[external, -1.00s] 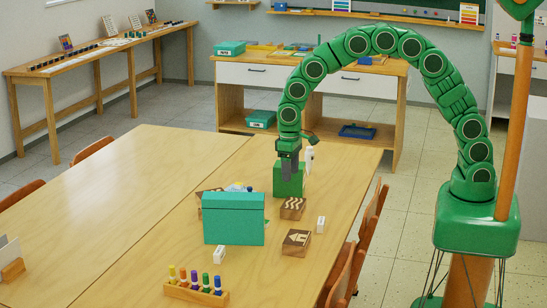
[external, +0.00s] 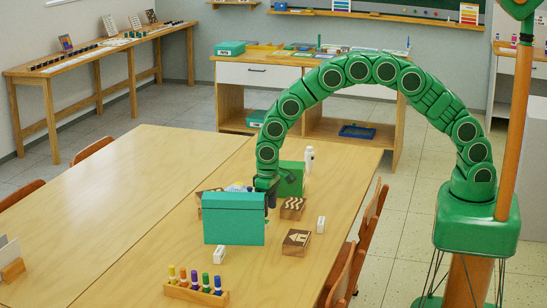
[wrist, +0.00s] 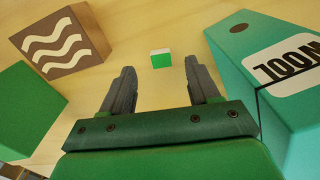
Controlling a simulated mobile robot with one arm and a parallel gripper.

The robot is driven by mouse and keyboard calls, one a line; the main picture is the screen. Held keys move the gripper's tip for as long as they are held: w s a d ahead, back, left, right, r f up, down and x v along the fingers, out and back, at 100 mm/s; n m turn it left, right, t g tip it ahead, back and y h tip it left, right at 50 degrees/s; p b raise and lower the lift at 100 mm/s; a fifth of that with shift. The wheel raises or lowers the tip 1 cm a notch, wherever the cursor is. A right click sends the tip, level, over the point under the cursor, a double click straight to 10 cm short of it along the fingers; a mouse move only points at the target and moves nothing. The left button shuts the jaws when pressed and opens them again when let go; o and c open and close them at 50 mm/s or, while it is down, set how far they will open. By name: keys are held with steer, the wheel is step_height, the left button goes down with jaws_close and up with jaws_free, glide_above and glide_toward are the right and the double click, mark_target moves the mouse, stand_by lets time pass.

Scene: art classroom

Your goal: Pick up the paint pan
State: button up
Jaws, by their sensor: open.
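A small block, white with a green top, lies on the tabletop just beyond my fingertips in the wrist view; I take it for the paint pan (wrist: 161,58). It is apart from both fingers. I cannot make it out in the external view, around the teal box and my gripper. My gripper (external: 270,198) is low over the table, just behind the right end of the teal box. In the wrist view my gripper (wrist: 161,80) is open and empty, its fingers on either side of bare tabletop.
The teal box (external: 232,222), labelled wool, stands close on the right in the wrist view (wrist: 240,60). A wave-patterned wooden block (external: 292,208) and a green box (external: 290,180) stand on the other side. A house-patterned block (external: 297,242) and marker rack (external: 196,293) are farther off.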

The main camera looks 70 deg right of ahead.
mark_target(266, 221)
steer(key=shift+w+f, duration=0.15)
steer(key=shift+f, duration=1.1)
steer(key=shift+w+f, duration=0.15)
steer(key=shift+f, duration=1.1)
steer(key=c, duration=1.1)
steer(key=shift+r, duration=0.1)
